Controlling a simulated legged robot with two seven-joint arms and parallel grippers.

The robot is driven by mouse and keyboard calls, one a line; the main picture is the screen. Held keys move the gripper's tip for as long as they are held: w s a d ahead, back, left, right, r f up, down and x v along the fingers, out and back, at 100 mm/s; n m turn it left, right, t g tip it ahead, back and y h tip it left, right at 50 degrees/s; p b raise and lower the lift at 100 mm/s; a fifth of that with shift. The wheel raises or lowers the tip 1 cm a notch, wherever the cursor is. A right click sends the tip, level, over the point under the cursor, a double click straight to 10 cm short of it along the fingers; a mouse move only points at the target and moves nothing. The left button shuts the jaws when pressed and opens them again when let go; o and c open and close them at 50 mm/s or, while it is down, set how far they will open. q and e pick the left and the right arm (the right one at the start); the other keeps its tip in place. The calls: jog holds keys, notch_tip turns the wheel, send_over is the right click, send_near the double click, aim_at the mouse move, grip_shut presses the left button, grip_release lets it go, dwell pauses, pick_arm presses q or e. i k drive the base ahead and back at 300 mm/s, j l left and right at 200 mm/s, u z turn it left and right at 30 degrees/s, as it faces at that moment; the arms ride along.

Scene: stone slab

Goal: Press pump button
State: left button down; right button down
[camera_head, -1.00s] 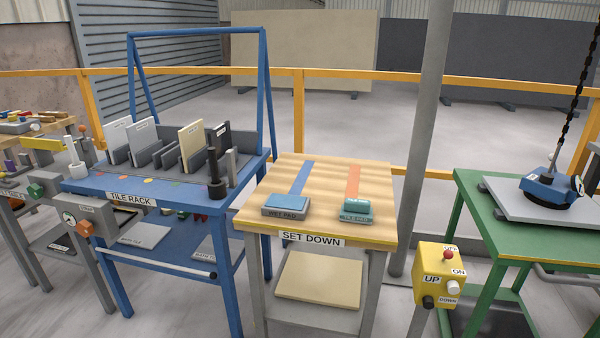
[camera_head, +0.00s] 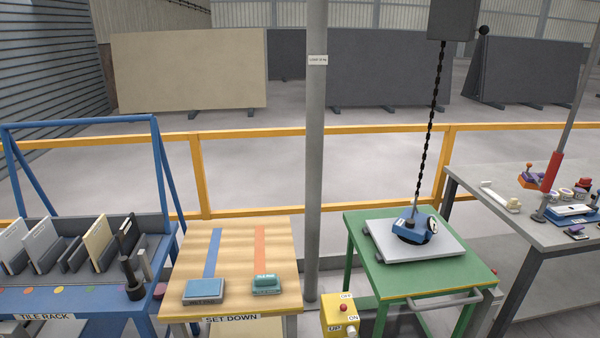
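A yellow control box (camera_head: 338,319) is at the bottom edge of the head view, partly cut off. It has a small red knob (camera_head: 343,308) on top and OFF, ON and UP labels. A blue and black lifting device (camera_head: 414,228) hangs on a black chain and sits on a grey slab (camera_head: 390,245) on the green table (camera_head: 370,282). A round gauge-like part shows on its right side. I cannot tell which part is the pump button. Neither of my grippers is in view.
A wooden SET DOWN table (camera_head: 232,240) with two pads stands left of a grey post (camera_head: 315,150). The blue tile rack (camera_head: 90,300) is further left. A grey workbench (camera_head: 500,215) with tools is at the right. A yellow rail (camera_head: 380,130) runs behind.

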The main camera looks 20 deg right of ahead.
aim_at(410, 222)
jog(key=z, duration=1.35)
